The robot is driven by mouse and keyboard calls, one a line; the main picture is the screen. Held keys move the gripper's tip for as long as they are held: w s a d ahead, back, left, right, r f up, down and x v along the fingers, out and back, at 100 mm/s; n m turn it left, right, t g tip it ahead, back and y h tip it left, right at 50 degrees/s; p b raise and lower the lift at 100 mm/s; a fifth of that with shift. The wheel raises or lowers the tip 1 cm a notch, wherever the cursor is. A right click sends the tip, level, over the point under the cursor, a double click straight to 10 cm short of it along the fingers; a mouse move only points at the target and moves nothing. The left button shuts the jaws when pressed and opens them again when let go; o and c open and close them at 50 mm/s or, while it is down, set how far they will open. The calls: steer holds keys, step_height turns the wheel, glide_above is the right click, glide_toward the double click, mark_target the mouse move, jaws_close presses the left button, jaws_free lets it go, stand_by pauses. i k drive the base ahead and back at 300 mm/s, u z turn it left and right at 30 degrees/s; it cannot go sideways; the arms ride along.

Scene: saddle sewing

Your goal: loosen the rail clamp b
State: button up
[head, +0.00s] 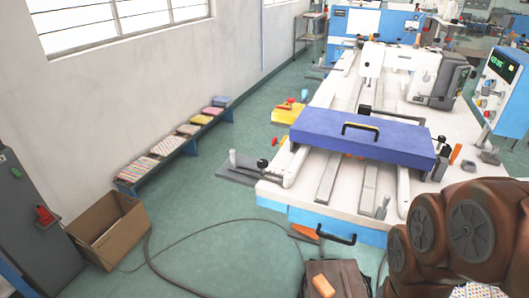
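The sewing table (290,196) stands at the right, with pale rails running away from me. A blue-violet cover with a black handle (362,140) lies across the rails near the front edge. A small clamp-like part with a black knob (262,164) sits at the front left end of a rail. Another dark-knobbed part (437,145) sits at the right end of the cover. I cannot tell which of these is rail clamp b, or whether it is tight. My brown arm fills the lower right corner and hides part of the table's front right. My gripper is outside the view.
A cardboard box (110,234) and a grey cabinet (38,225) stand at the left. A low blue bench (186,146) runs along the wall. A cable (190,246) crosses the floor, and a brown bag (335,280) lies at the bottom. Green floor between bench and table is mostly open.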

mark_target(262, 164)
steer(key=k, duration=0.35)
steer(key=u, duration=0.05)
steer(key=i, duration=0.65)
steer(key=u, duration=0.95)
steer(key=i, duration=0.35)
steer(key=u, duration=0.35)
